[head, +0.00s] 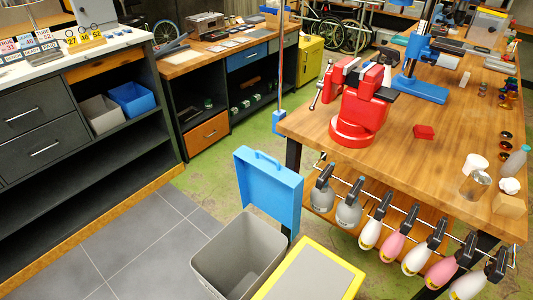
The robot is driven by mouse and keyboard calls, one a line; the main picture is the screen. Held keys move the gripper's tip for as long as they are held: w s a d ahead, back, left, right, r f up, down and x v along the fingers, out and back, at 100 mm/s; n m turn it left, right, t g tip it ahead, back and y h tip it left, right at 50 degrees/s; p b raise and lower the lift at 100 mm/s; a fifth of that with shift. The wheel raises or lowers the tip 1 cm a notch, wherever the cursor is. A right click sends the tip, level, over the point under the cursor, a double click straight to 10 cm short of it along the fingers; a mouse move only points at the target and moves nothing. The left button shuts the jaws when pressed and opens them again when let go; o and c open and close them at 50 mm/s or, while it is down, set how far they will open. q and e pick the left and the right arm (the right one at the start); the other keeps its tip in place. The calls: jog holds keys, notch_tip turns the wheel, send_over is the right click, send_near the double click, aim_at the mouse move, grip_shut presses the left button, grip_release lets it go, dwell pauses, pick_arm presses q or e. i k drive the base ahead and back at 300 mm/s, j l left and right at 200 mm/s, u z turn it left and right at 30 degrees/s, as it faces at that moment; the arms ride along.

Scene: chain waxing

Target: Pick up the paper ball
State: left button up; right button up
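A small white crumpled thing that looks like the paper ball (510,186) is near the right front corner of the wooden workbench (440,170). It appears just behind or on top of a light wooden block (508,206); I cannot tell which. A metal can (474,186), a white cup (475,164) and a grey bottle (515,162) stand close around it. Neither of my grippers is in view.
A red vise (362,112) and a blue press stand (420,88) are on the bench. Several spray bottles (393,235) hang from a rail along its front. Grey floor lies left.

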aim_at(511, 185)
jog(key=z, duration=1.65)
jog(key=k+l+u, duration=0.1)
jog(key=l, duration=0.35)
jog(key=k+l+u, duration=0.1)
jog(key=l, duration=0.35)
jog(key=k+l, duration=0.1)
jog(key=l, duration=0.35)
jog(key=k+l+u, duration=0.15)
jog(key=l, duration=0.25)
jog(key=i+l+u, duration=0.2)
jog(key=l, duration=0.35)
jog(key=i+l+u, duration=0.2)
jog(key=l, duration=0.3)
jog(key=l+u, duration=0.2)
jog(key=l, duration=0.35)
jog(key=i+l+u, duration=0.3)
jog(key=i+l, duration=0.2)
jog(key=l, duration=0.15)
jog(key=i+l+u, duration=0.1)
jog(key=l, duration=0.3)
jog(key=i+l+u, duration=0.15)
jog(key=i+l, duration=0.2)
jog(key=i+l+u, duration=0.15)
jog(key=l, duration=0.3)
